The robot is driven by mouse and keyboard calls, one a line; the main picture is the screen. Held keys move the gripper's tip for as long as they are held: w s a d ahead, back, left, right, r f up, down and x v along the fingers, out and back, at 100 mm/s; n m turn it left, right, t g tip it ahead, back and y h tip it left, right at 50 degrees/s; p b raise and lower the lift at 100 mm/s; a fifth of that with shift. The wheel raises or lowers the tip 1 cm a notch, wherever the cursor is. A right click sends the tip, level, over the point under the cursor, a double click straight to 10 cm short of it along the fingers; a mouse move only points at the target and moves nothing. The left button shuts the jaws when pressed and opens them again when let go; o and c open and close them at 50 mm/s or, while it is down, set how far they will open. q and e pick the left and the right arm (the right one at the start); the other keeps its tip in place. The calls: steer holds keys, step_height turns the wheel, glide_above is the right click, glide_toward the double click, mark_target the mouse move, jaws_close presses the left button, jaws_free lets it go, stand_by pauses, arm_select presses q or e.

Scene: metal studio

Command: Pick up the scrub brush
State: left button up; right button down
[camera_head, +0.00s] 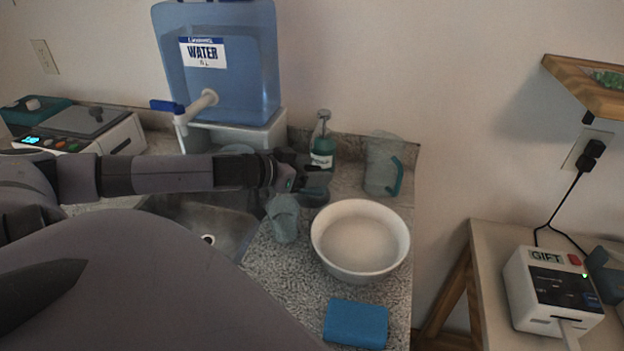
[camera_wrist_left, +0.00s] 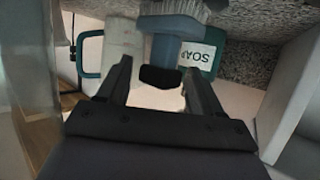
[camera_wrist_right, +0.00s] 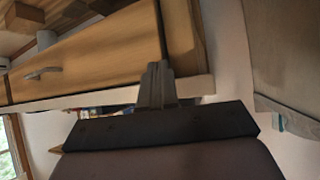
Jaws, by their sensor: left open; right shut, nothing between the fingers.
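The scrub brush (camera_wrist_left: 178,38) shows in the left wrist view with a blue-grey body, pale bristles at the top of the picture and a black rounded end. My left gripper (camera_wrist_left: 158,78) is open, with its fingers on either side of the black end; I cannot tell whether they touch it. In the head view my left gripper (camera_head: 312,177) reaches over the counter in front of the soap bottle, and it partly hides the brush (camera_head: 313,196). My right gripper (camera_wrist_right: 157,88) is shut and empty, facing wooden furniture, and is outside the head view.
A soap bottle (camera_head: 322,150) and a clear pitcher (camera_head: 380,168) with a teal handle stand behind. A white bowl (camera_head: 360,245), a grey-blue cup (camera_head: 285,220) and a blue sponge (camera_head: 356,323) are nearer. The sink (camera_head: 225,232) lies left, below a water jug (camera_head: 225,80).

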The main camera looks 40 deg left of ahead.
arm_select(q)
steer(key=shift+w+d, duration=0.1)
steer(key=shift+w, duration=0.15)
steer(key=c, duration=1.1)
